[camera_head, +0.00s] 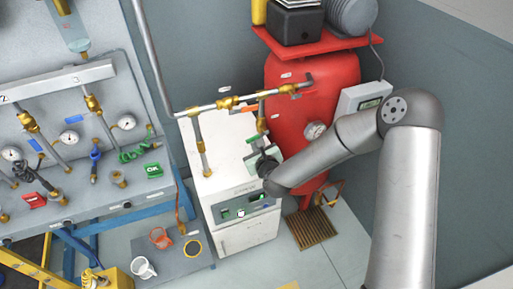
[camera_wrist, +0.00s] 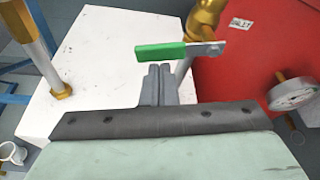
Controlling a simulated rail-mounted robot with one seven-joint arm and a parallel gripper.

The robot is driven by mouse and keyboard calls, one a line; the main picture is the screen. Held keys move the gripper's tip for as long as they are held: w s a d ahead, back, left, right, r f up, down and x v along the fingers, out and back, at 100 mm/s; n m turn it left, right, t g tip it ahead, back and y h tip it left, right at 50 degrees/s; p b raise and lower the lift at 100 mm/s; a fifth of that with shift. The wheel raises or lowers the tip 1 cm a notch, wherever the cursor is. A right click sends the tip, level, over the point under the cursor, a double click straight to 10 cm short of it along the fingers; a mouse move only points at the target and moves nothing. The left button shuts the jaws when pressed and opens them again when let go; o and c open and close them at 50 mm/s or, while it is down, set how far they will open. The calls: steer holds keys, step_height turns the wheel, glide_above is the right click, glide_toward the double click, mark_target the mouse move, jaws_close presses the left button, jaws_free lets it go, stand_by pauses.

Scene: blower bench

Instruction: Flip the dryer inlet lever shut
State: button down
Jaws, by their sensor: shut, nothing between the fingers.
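The green dryer inlet lever (camera_wrist: 165,50) sits in the upper middle of the wrist view. It points left from a grey pivot arm by a brass valve (camera_wrist: 203,18) and lies across the pipe there. A small green part by the same pipe in the head view (camera_head: 253,140) appears to be this lever. My gripper (camera_wrist: 157,72) is shut and empty, its fingertips just below the lever's middle in the wrist view. I cannot tell whether they touch it. In the head view my gripper (camera_head: 258,150) is over the white dryer (camera_head: 222,150), its fingers partly hidden.
A red tank (camera_head: 330,85) with a gauge (camera_head: 316,130) stands close right of my gripper. A horizontal pipe with brass fittings (camera_head: 226,103) and an orange handle (camera_head: 247,107) runs above the dryer. Another pipe (camera_head: 200,145) rises at its left. A gauge panel (camera_head: 70,135) is far left.

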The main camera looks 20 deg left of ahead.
steer(key=b, duration=0.1)
steer(key=r+m+b, duration=0.1)
steer(key=b, duration=0.1)
steer(key=shift+s+a+r+m+g+y, duration=0.2)
steer(key=shift+a+r+m+g+y, duration=0.1)
steer(key=shift+y, duration=0.1)
steer(key=shift+r, duration=0.1)
steer(key=shift+w+a+r+p, duration=0.1)
steer(key=shift+w+r+p, duration=0.1)
steer(key=shift+r+p, duration=0.5)
steer(key=b, duration=0.5)
glide_toward(254, 139)
steer(key=shift+g, duration=0.3)
steer(key=f, duration=0.1)
steer(key=s+f, duration=0.1)
steer(key=s+d+f, duration=0.1)
steer(key=shift+f, duration=0.4)
